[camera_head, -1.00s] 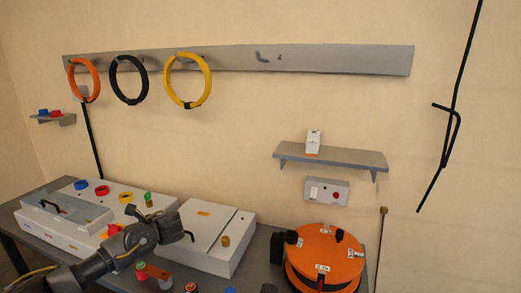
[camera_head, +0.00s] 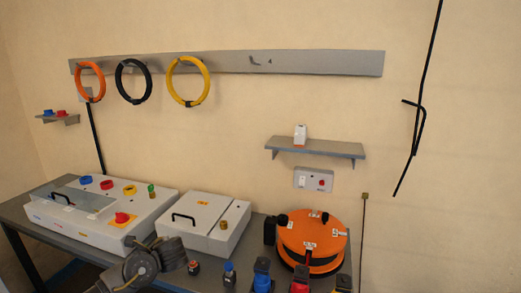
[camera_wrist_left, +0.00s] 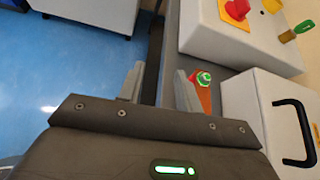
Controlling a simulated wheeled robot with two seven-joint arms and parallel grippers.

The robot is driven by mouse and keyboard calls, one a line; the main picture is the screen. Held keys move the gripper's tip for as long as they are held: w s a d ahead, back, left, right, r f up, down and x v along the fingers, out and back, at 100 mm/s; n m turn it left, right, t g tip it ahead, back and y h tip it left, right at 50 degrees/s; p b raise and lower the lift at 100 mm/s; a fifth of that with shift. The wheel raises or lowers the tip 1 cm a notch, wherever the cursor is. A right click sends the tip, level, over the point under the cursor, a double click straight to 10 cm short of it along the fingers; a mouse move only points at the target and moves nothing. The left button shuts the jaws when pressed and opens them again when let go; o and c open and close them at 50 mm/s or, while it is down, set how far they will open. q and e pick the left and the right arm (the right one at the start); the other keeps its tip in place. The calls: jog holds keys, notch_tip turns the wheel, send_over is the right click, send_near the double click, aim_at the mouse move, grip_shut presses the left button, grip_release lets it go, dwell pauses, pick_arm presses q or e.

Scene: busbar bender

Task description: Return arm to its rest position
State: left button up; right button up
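My left arm comes in at the bottom left of the head view, and its dark grey joint (camera_head: 140,266) is in front of the bench's front edge. Its fingertips do not show there. In the left wrist view my left gripper (camera_wrist_left: 160,85) is open, with its two pale fingers apart and nothing between them. It is over the bench's front edge, with blue floor to the left. A green-topped part on an orange-brown piece (camera_wrist_left: 204,92) shows just beyond the right finger. My right arm is not in view.
The bench holds a white control box (camera_head: 70,232) with coloured knobs, a smaller white box (camera_head: 200,222), an orange cable reel (camera_head: 310,243) and several small connectors along the front. Coiled cables hang from a grey wall rail (camera_head: 310,63). Open floor (camera_wrist_left: 60,75) lies beside the bench.

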pick_arm(q)
jog(key=s+d+f+n+h, duration=0.5)
jog(key=s+d+f+h, duration=0.3)
jog(key=s+d+f, duration=0.8)
jog(key=s+a+r+n+h, duration=0.1)
jog(key=s+a+n+h, duration=0.2)
jog(key=s+n, duration=1.6)
jog(key=s+f+m+g, duration=0.1)
jog(key=s+f+m, duration=0.2)
jog(key=f, duration=1)
jog(key=s+f+m+g, duration=0.1)
jog(key=s+f+m, duration=0.15)
jog(key=f, duration=1.05)
jog(key=s+a+f+g, duration=0.1)
jog(key=s+a+f, duration=0.1)
jog(key=s+f, duration=1.3)
jog(key=shift+s+a+f, duration=0.3)
jog(key=shift+s+a, duration=0.1)
jog(key=shift+s, duration=0.45)
